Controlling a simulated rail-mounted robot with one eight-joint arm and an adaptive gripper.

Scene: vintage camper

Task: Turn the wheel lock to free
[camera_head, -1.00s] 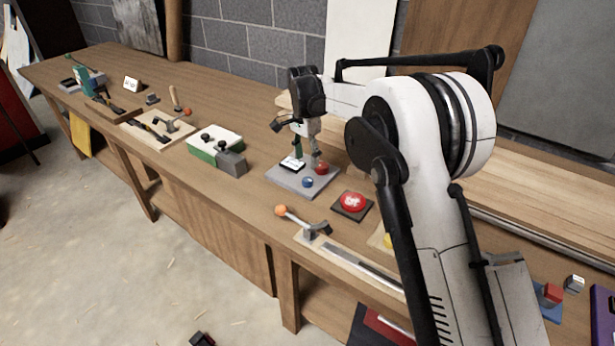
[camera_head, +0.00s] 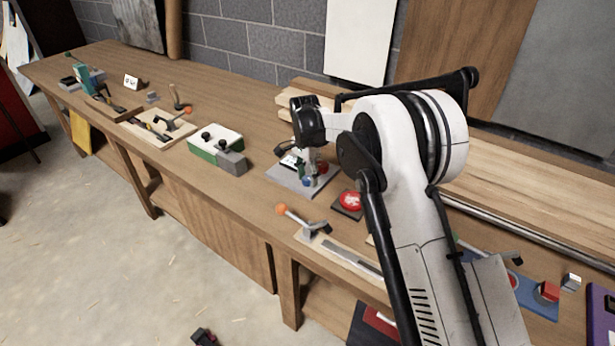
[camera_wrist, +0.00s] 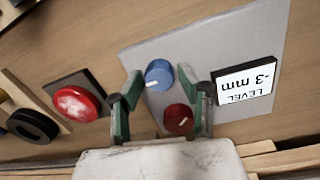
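A grey panel (camera_head: 285,177) on the bench carries a blue knob (camera_head: 308,182), a red knob (camera_head: 322,168) and a white display. In the wrist view the blue knob (camera_wrist: 158,76) has a white mark pointing left, and the red knob (camera_wrist: 178,120) has a pale mark. The display (camera_wrist: 246,84) reads "LEVEL -3 mm", upside down. No label shows which knob is the wheel lock. My gripper (camera_wrist: 160,74) is open, with its green-padded fingertips either side of the blue knob. I cannot tell whether they touch it. The red knob lies between the lower finger parts.
A red button (camera_head: 350,201) on a dark base stands close to the panel; it also shows in the wrist view (camera_wrist: 77,104). An orange-tipped lever (camera_head: 300,217) is in front. A green and white box (camera_head: 215,145) stands to the left.

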